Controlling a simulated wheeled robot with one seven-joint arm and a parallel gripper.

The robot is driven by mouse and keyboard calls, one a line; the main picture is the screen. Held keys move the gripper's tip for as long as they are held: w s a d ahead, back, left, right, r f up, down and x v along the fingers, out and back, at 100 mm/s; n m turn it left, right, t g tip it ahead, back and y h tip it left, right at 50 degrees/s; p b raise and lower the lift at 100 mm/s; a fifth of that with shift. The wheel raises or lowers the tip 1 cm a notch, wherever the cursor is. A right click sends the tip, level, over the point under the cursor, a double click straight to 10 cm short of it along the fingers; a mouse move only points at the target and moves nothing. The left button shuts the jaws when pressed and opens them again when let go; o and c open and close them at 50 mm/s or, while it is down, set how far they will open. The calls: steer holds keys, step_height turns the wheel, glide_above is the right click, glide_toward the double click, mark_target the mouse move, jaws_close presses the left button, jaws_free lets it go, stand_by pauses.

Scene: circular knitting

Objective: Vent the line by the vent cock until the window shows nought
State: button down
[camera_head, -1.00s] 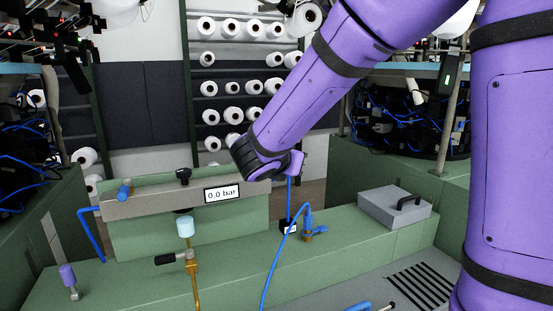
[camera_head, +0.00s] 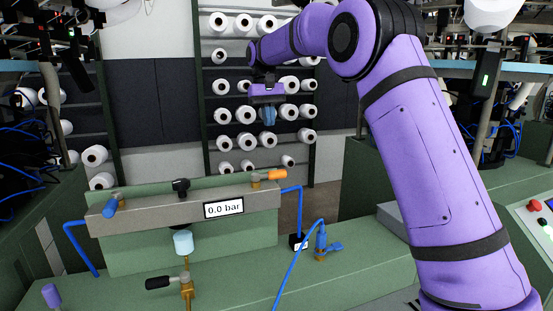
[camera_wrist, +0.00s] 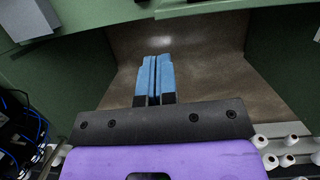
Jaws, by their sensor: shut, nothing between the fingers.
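The window (camera_head: 223,208) on the grey manifold bar (camera_head: 150,206) reads 0.0 bar. An orange-handled cock (camera_head: 275,175) sits at the bar's right end, its handle pointing right. A blue-handled cock (camera_head: 115,207) is at the left end and a black knob (camera_head: 181,186) stands between. A black-handled cock (camera_head: 165,283) is on the brass pipe below the pale blue cup. No readable label shows which one is the vent cock. My gripper (camera_head: 267,118) is above and behind the bar, pointing down, touching nothing. Its blue fingers (camera_wrist: 155,78) are together and empty in the wrist view.
A blue-handled valve (camera_head: 323,246) with a blue hose stands on the green bench at right. A grey box (camera_head: 392,219) is partly hidden by my arm. Yarn cones fill a rack behind my gripper. The air around my gripper looks clear.

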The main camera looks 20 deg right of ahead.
mark_target(269, 176)
steer(key=x, duration=0.9)
steer(key=shift+w+a, duration=0.1)
steer(key=shift+a, duration=0.1)
steer(key=shift+s+f, duration=0.3)
steer(key=shift+s, duration=0.35)
steer(key=shift+s+f, duration=0.3)
steer(key=shift+s, duration=0.4)
steer(key=shift+s+f, duration=0.35)
steer(key=shift+s, duration=0.3)
